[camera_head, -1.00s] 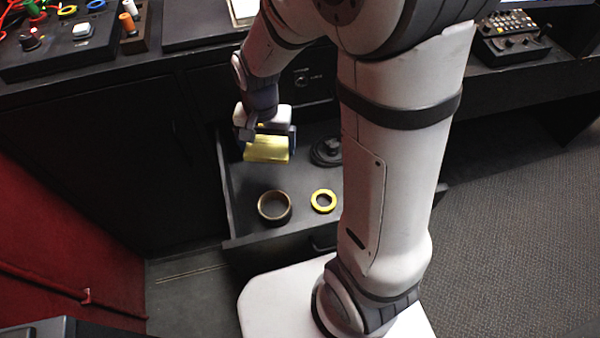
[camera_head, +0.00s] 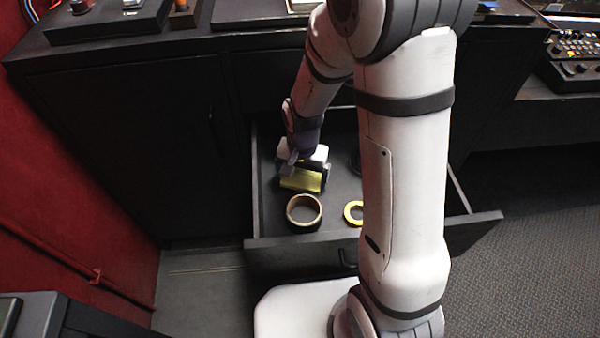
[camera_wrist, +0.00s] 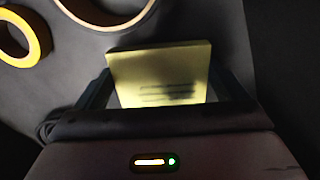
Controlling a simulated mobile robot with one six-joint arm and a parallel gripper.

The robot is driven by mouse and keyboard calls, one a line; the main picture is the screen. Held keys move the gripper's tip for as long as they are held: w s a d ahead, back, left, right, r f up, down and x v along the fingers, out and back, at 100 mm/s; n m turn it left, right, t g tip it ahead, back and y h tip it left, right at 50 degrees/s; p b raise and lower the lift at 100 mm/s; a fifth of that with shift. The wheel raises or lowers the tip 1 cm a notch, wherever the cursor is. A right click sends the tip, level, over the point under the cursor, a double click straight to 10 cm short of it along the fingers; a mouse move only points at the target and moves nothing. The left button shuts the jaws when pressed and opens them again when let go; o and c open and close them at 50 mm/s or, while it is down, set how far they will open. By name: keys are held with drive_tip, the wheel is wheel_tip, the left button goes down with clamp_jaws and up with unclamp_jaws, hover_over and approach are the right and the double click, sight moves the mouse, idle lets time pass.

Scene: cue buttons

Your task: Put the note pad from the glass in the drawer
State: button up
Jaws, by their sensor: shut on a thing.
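The yellow note pad (camera_head: 303,179) is held by my gripper (camera_head: 301,172) inside the open drawer (camera_head: 300,243). In the wrist view the note pad (camera_wrist: 160,74) stands between the two fingers of my gripper (camera_wrist: 160,88), with dark lines of writing on its face. My gripper is shut on it. I cannot tell whether the pad touches the drawer floor. No glass shows clearly in these views.
In the drawer, a brown tape roll (camera_head: 304,212) lies just in front of the pad, and a yellow ring (camera_head: 354,212) lies to its right, partly behind my arm. A dark object behind my arm is mostly hidden. The drawer's left part has bare floor.

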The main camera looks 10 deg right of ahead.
drive_tip(key=shift+w+f+b, duration=0.3)
drive_tip(key=shift+w, duration=0.25)
drive_tip(key=shift+w+f+b, duration=0.25)
drive_tip(key=shift+w, duration=0.25)
drive_tip(key=shift+f, duration=0.2)
drive_tip(key=o, duration=0.7)
